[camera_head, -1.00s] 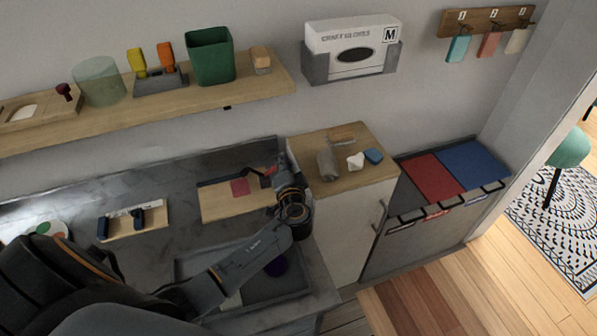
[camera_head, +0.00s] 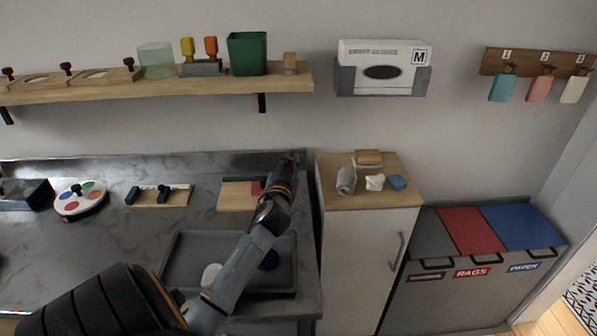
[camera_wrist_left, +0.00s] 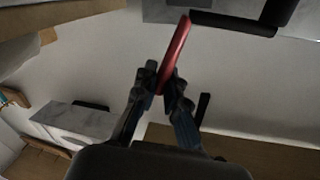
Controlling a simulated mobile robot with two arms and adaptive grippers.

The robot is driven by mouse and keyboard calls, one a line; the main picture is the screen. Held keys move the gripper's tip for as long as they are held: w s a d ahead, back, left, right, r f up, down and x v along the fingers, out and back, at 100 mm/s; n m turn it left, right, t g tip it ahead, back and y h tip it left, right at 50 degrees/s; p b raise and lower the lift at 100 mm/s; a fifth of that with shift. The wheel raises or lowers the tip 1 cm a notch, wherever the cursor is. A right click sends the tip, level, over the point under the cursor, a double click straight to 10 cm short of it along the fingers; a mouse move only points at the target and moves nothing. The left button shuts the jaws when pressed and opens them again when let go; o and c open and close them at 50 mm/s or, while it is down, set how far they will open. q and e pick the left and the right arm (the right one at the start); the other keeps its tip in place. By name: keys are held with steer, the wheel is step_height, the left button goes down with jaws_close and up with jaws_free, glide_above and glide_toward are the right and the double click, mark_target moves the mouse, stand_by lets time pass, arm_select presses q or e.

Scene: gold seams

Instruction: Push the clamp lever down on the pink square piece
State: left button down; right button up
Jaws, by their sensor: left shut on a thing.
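The pink square piece (camera_head: 257,187) lies on a light wooden board (camera_head: 235,198) at the back of the grey counter, partly hidden by my left arm. My left gripper (camera_head: 289,166) is at the board's right end, near the back wall. In the left wrist view, my left gripper (camera_wrist_left: 167,82) is shut on a long red handle (camera_wrist_left: 174,52), which looks like the clamp lever. The clamp's base and its contact with the pink piece are hidden or too small to tell. My right gripper is not in view.
A grey tray (camera_head: 180,262) lies in front of the board, under my left arm. A cabinet (camera_head: 360,240) with small items on top stands right of the counter. A shelf (camera_head: 120,93) runs above. A smaller board (camera_head: 178,196) with dark parts lies to the left.

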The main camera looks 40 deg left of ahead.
arm_select(q)
steer(key=shift+s+f, duration=0.1)
steer(key=shift+f, duration=0.15)
steer(key=shift+n, duration=0.4)
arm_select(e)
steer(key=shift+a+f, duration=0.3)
arm_select(q)
steer(key=shift+a+r, duration=0.1)
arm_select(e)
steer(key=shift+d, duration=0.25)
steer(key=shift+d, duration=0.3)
arm_select(q)
steer(key=c, duration=1.5)
jaws_free()
steer(key=shift+s+a+r, duration=0.1)
steer(key=shift+o, duration=0.5)
steer(key=shift+s+a, duration=0.1)
steer(key=shift+s, duration=0.1)
steer(key=shift+w+r, duration=0.15)
